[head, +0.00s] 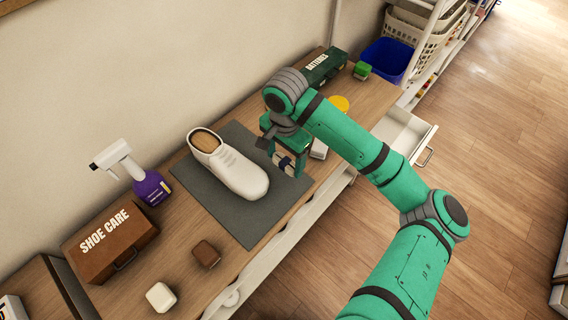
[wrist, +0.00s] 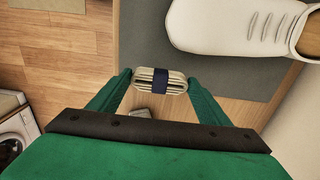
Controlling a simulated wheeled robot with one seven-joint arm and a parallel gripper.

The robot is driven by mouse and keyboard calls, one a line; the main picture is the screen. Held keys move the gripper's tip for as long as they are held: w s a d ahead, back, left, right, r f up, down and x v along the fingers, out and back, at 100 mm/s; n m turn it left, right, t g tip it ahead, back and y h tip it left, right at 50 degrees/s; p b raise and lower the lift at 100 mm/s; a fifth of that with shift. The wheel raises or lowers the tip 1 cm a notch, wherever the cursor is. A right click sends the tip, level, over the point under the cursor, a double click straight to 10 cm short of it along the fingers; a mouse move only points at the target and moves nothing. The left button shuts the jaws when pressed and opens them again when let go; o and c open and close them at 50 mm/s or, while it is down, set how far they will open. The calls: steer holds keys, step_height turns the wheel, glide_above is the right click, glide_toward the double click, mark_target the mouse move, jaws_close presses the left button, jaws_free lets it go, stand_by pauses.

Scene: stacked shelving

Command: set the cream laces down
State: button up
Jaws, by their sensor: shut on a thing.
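The cream laces are a small pale bundle with a dark blue band. They show between my fingertips in the wrist view (wrist: 143,80) and in the head view (head: 283,161). My gripper (wrist: 160,80) is shut on them, one finger at each end of the bundle. In the head view my gripper (head: 287,165) points down at the right edge of the grey mat (head: 245,226). A white lace-up shoe (head: 241,174) lies on the mat, left of my gripper and apart from it. I cannot tell whether the laces touch the surface below.
A small pale box (head: 319,150) stands close right of my gripper. A yellow round thing (head: 339,103), a green box (head: 324,66) and a small green block (head: 362,70) are farther back. A spray bottle (head: 150,186), shoe care box (head: 110,240), brown block (head: 206,254) and white block (head: 161,297) stand left. An open drawer (head: 408,134) juts out right.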

mark_target(283, 159)
steer(key=shift+w+a+f, duration=0.2)
steer(key=shift+a+f, duration=0.15)
steer(key=shift+f, duration=1.75)
steer(key=shift+w+f, duration=0.1)
steer(key=shift+f, duration=0.05)
steer(key=o, duration=1)
steer(key=shift+w, duration=0.1)
steer(key=shift+d+r, duration=0.15)
steer(key=shift+r, duration=0.25)
step_height(283, 159, up, 12)
steer(key=shift+f, duration=0.2)
